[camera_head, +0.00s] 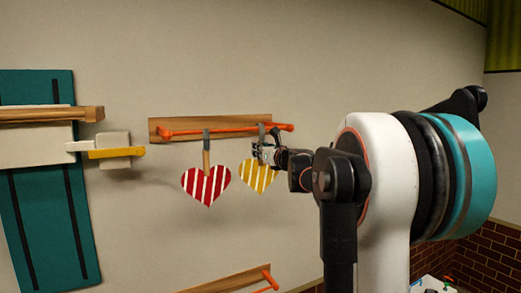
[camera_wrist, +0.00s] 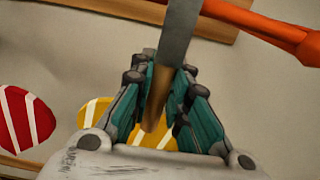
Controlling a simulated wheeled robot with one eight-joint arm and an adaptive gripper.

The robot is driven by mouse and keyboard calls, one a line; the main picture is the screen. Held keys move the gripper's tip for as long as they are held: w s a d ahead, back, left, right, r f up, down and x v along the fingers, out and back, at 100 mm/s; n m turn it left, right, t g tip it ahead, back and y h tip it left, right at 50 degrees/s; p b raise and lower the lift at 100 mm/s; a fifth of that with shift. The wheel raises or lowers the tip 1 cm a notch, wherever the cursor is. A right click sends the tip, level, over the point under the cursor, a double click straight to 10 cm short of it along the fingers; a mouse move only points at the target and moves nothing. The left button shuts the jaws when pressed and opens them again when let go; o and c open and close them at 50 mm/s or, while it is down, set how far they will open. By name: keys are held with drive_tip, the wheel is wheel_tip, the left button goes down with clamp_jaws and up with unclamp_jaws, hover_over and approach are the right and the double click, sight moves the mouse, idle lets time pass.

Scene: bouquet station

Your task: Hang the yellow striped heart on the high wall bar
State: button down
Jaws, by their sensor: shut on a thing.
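The yellow striped heart (camera_head: 257,176) is upright below the right part of the orange high wall bar (camera_head: 235,129). Its grey hook reaches the bar's height; I cannot tell whether it rests on the bar. My gripper (camera_head: 264,152) is at the heart's stem, just below the bar. In the wrist view my gripper (camera_wrist: 161,108) is shut on the wooden stem, with the yellow striped heart (camera_wrist: 96,112) partly hidden behind the fingers. The grey hook runs up out of that view, in front of the orange bar (camera_wrist: 285,36).
A red striped heart (camera_head: 206,185) hangs from the same bar, left of the yellow one. A lower wooden rail (camera_head: 235,279) is below. A teal panel (camera_head: 75,215) and a wooden shelf (camera_head: 50,115) are at the left. The wall right of the bar is bare.

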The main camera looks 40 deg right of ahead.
drive_tip(key=shift+f, duration=0.25)
drive_tip(key=c, duration=1.5)
unclamp_jaws()
drive_tip(key=shift+o, duration=0.2)
drive_tip(key=v, duration=1.2)
drive_tip(key=shift+w+a, duration=0.1)
